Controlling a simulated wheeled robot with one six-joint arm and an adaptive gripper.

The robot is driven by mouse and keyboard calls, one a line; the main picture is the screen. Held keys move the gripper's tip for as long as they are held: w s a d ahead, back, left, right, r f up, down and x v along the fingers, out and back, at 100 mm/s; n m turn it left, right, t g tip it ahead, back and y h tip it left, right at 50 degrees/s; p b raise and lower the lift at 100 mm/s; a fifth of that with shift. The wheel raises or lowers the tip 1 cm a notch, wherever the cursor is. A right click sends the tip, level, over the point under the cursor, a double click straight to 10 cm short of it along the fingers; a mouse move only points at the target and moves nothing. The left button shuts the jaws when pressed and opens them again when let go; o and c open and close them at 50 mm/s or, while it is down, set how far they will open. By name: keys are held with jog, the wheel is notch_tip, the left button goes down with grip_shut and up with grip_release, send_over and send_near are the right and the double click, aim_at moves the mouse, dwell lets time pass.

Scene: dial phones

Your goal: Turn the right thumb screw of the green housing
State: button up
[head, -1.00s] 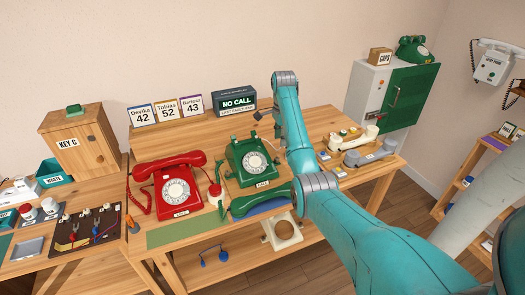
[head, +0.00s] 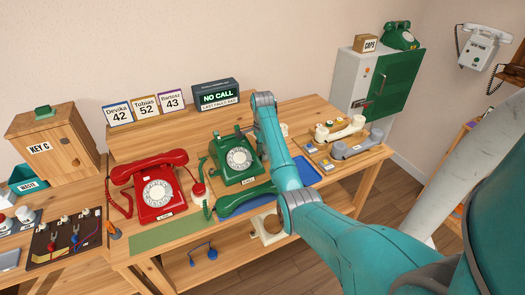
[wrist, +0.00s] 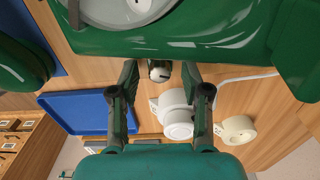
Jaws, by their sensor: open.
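The green housing is the green telephone (head: 236,157) on the bench, with its pale dial facing me. In the wrist view its green side (wrist: 225,35) fills the top. A small pale thumb screw (wrist: 159,70) sticks out below the housing's edge there. My gripper (wrist: 160,75) is open, with one finger on either side of the screw and a visible gap to each. I cannot tell how far the fingertips reach along the screw. The green handset (head: 245,199) lies in front of the phone.
A blue tray (head: 307,170) lies right of my arm; it also shows in the wrist view (wrist: 75,112). White round parts (wrist: 178,122) and a cream one (wrist: 236,132) stand beyond my fingers. A red telephone (head: 155,190) stands left. A green mat (head: 165,235) lies at the front.

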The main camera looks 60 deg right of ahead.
jog(key=shift+f, duration=0.1)
grip_shut()
jog(key=shift+n, duration=1.5)
grip_release()
